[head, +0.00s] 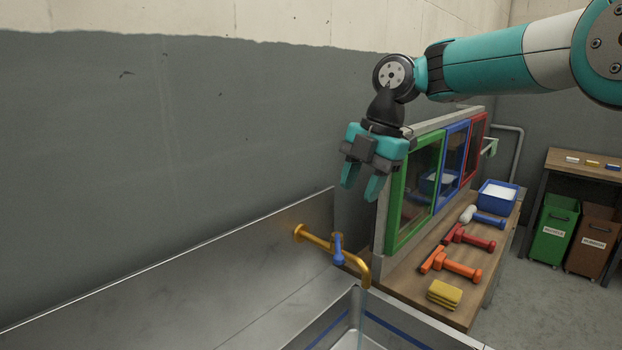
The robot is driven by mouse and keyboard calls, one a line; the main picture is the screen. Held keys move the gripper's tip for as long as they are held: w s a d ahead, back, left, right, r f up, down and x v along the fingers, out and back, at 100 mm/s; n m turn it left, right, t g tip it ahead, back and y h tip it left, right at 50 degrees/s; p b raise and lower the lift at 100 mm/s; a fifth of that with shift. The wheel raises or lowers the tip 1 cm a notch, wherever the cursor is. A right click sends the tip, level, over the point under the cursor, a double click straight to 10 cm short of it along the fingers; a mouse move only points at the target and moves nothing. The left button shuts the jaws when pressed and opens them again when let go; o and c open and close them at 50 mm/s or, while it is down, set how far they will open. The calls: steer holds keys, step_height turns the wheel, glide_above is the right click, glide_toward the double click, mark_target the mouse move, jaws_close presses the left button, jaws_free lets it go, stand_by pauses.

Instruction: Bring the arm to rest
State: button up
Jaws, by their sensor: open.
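My arm (490,62) reaches in from the upper right. My gripper (361,190) hangs from it, pointing down, with its two teal fingers apart and nothing between them. It is in the air above and behind the brass tap (318,241) in the picture, left of the green-framed pane (413,190). How far the fingers are from the pane in depth is hard to tell.
A metal sink (345,318) lies below the tap, which has a blue handle (338,249); a thin stream seems to run from it. A wooden bench (400,285) holds a yellow sponge (444,294), several coloured tools and a blue tub (497,196). Bins (553,230) stand right.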

steer(key=s+d+f+m, duration=0.1)
steer(key=s+f+m, duration=0.2)
steer(key=s+m, duration=0.3)
steer(key=s+d+f+m+b, duration=0.1)
steer(key=s+d+f+m, duration=0.1)
steer(key=s+m, duration=0.5)
steer(key=s+d+f+m+y+b, duration=0.1)
steer(key=s+f+m, duration=0.3)
steer(key=s, duration=1.2)
steer(key=m, duration=0.3)
steer(key=shift+s+d, duration=0.2)
